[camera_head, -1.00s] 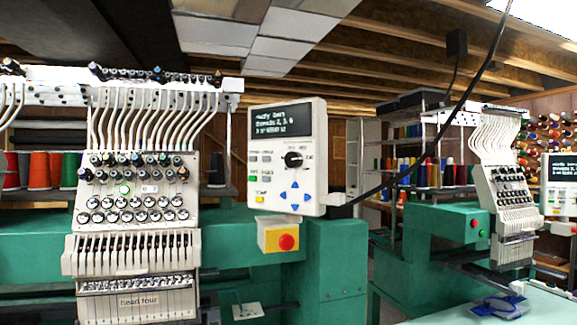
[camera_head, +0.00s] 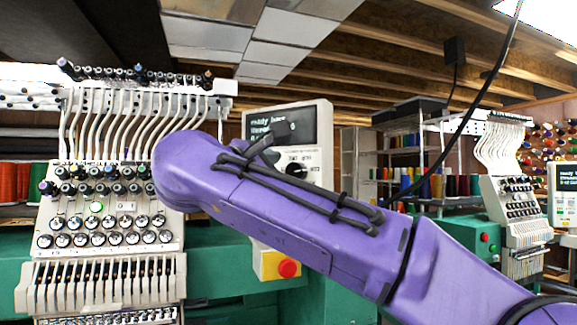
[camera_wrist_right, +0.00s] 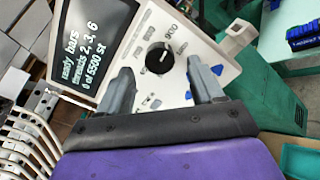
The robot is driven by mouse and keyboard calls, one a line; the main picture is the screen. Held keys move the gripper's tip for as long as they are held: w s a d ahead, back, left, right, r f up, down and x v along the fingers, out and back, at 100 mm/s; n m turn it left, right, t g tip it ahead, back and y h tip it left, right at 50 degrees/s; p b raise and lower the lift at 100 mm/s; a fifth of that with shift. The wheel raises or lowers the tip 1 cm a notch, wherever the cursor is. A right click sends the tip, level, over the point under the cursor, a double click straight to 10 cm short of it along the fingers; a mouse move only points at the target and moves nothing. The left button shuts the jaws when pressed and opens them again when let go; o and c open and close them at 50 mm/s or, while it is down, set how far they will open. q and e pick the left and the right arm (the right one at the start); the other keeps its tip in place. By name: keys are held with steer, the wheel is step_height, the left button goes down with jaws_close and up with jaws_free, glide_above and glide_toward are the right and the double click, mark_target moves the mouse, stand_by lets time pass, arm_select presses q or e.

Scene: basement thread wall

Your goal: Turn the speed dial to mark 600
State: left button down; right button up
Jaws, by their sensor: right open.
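The speed dial is a round black knob (camera_wrist_right: 160,58) on the white control panel (camera_wrist_right: 213,52) in the right wrist view. In the head view the dial (camera_head: 296,170) shows beside my purple right arm, which covers most of the panel's buttons. My right gripper (camera_wrist_right: 160,67) is open and empty. Its two grey fingers show on either side of the dial in the wrist view, apart from it, and the dial appears slightly beyond the tips. My left gripper is not in view.
The panel's dark screen (camera_wrist_right: 97,50) shows pale text. A red stop button on a yellow box (camera_head: 287,268) sits below the panel. The embroidery head (camera_head: 110,215) stands to the left, with thread tubes above. A second machine (camera_head: 515,195) stands at the right; a black cable hangs there.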

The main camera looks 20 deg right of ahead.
mark_target(296, 171)
steer(key=x, duration=0.3)
steer(key=shift+p, duration=0.3)
steer(key=c, duration=1.1)
steer(key=shift+o, duration=0.2)
